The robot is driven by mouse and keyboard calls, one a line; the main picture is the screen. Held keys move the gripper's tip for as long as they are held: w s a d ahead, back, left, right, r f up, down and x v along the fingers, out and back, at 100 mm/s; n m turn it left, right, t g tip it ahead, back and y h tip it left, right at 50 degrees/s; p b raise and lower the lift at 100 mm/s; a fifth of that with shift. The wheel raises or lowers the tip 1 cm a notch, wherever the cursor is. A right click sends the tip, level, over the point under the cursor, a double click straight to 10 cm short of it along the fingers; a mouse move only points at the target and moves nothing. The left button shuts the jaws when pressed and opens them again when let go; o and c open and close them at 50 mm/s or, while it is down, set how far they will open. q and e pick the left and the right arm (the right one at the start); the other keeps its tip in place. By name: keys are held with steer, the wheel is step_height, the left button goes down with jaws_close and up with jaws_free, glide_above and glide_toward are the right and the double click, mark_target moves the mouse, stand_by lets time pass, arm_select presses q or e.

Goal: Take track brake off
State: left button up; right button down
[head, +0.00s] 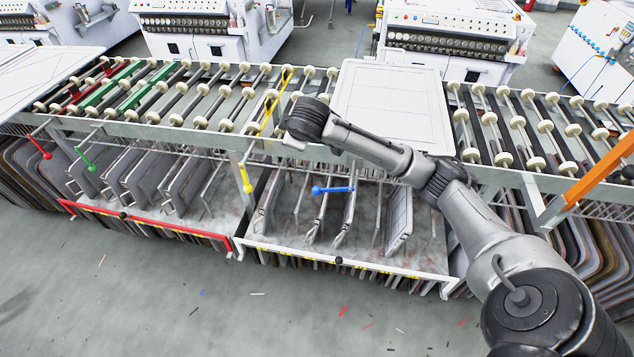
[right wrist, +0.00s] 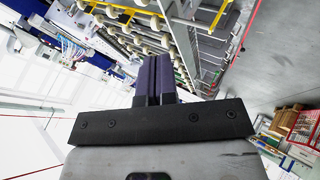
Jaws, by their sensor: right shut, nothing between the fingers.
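I cannot tell which part is the track brake. Several coloured handles stick out along the front of the roller track (head: 210,127): a red one (head: 46,153), a green one (head: 90,165), a yellow one (head: 247,180) and a blue one (head: 333,190). A yellow bar frame (head: 270,102) stands across the rollers. My right gripper (head: 293,143) is at the track's front edge, right of the yellow frame and above the yellow and blue handles. It is small and partly hidden there. In the right wrist view its fingers (right wrist: 153,82) are shut and empty. My left gripper is not in view.
A white panel (head: 390,108) lies on the rollers behind my right arm. Racks of grey sheets sit below, behind a red rail (head: 150,222) and a white rail (head: 340,262). An orange post (head: 600,170) stands at right. The front floor is open, with scattered scraps.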

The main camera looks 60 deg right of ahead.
steer(key=s+d+f+m+g+y, duration=0.1)
steer(key=s+d+f+g, duration=0.2)
steer(key=d, duration=0.6)
step_height(320, 180, down, 6)
steer(key=n+g+y, duration=0.1)
steer(key=y, duration=0.4)
steer(key=shift+s+a+f+n+g+y, duration=0.2)
steer(key=shift+s+a+n+g+y, duration=0.1)
steer(key=shift+s+a+g+y, duration=0.15)
steer(key=b+x, duration=0.1)
steer(key=x, duration=0.3)
steer(key=b+x, duration=0.1)
steer(key=x, duration=0.3)
steer(key=b+x, duration=0.1)
steer(key=x, duration=0.2)
steer(key=shift+s+f, duration=0.2)
steer(key=shift+f, duration=0.25)
steer(key=shift+s+a+f, duration=0.1)
steer(key=shift+s+f, duration=0.1)
steer(key=shift+f, duration=0.75)
